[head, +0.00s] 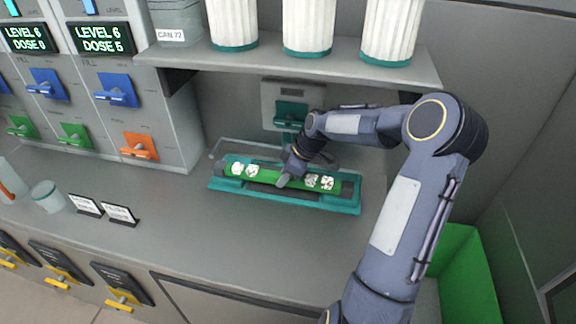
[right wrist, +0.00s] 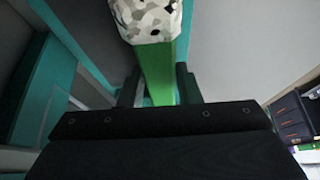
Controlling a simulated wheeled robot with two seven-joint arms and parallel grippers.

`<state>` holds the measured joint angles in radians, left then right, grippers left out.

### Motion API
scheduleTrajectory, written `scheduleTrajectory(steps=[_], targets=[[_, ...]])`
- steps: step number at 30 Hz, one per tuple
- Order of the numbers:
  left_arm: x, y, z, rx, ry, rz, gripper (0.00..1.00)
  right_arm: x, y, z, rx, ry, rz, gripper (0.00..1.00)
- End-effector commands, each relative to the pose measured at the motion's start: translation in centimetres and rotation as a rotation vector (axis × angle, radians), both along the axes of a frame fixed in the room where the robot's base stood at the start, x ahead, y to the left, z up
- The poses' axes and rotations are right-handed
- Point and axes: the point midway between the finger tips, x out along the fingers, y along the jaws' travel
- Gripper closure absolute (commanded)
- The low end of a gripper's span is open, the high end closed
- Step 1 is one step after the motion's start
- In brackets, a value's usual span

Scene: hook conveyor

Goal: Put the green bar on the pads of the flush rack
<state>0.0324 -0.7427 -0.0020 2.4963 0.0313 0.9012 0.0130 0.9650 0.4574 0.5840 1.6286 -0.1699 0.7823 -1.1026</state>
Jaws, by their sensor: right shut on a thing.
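The green bar (head: 268,177) carries speckled white lumps near both ends and lies lengthwise along the teal flush rack (head: 340,205) at the back of the counter. From these views I cannot tell whether it touches the pads. My right gripper (head: 284,181) is at the middle of the bar, shut on it. In the right wrist view the bar (right wrist: 158,75) runs between the two fingers (right wrist: 158,88), with a speckled lump (right wrist: 150,18) beyond. The pads under the bar are mostly hidden. My left gripper is not in view.
A shelf (head: 300,68) with white ribbed canisters (head: 308,25) overhangs the rack. Dispensers with blue, green and orange levers (head: 138,147) stand at the left. Small label cards (head: 120,214) and a cup (head: 47,195) sit on the left counter. The counter front is clear. A green bin (head: 462,275) stands at right.

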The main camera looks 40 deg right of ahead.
Motion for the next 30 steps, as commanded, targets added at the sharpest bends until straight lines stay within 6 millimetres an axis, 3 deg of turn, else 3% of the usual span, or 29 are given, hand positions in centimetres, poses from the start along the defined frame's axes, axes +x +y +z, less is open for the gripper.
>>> scheduleTrajectory(steps=[9,20,21,25,30], targets=[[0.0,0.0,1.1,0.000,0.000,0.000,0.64,2.7,-3.4,0.1,0.001,-0.001,-0.001,1.00],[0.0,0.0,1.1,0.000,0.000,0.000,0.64,2.6,-3.2,-0.7,0.000,-0.001,0.000,1.00],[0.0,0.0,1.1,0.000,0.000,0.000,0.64,2.5,-3.2,-0.8,-0.001,0.001,0.000,0.66],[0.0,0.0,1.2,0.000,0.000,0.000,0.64,2.5,-3.2,-0.7,-0.001,0.001,0.000,0.48],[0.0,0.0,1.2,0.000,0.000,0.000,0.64,2.5,-3.2,-0.7,-0.001,0.001,0.000,0.48]])
